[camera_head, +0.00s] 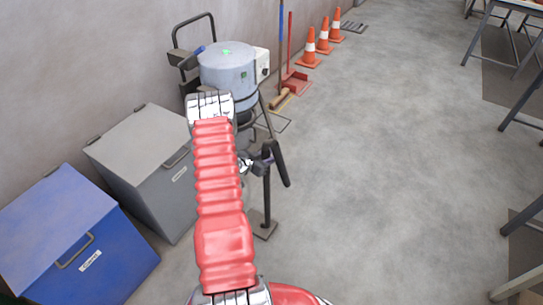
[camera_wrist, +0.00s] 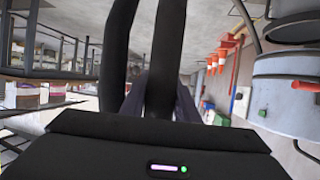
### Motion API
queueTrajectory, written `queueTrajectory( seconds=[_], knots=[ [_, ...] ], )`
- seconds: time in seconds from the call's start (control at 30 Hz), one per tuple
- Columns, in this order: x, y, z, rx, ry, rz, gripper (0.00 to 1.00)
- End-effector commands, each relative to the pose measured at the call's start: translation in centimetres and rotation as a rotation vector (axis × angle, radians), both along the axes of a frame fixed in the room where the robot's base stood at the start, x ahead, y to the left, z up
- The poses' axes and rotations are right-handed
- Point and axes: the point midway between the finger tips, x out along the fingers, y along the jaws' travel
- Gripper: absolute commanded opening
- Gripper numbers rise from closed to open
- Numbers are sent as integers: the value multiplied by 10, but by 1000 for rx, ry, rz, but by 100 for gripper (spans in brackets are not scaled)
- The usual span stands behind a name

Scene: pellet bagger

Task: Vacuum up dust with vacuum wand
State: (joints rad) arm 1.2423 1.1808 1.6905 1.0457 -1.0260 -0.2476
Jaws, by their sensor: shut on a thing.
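The vacuum wand (camera_head: 281,165) is a black tube at a small floor stand, just right of my red arm in the head view. My gripper (camera_head: 263,158) is shut on it there, partly hidden by my arm. I cannot tell whether the wand still touches the stand (camera_head: 267,195). The vacuum (camera_head: 228,68), a grey drum with a control box, stands behind by the wall. I cannot make out any dust.
A blue bin (camera_head: 75,230) and a grey bin (camera_head: 140,160) stand at left. A red dustpan (camera_head: 296,80), a broom and several orange cones (camera_head: 324,40) line the wall. Table legs (camera_head: 520,100) stand at right. The middle floor is clear.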

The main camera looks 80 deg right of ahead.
Motion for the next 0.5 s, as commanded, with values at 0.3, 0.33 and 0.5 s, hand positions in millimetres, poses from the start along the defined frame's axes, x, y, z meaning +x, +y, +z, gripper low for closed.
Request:
queueTrajectory(
  seconds=[0.3, 0.33, 0.5],
  knots=[
    [6, 12, 1, -3, 1, 1, 1],
    [7, 14, 2, -3, 1, 1, 1],
    [10, 21, 1, -2, 1, 1, 1]
  ],
)
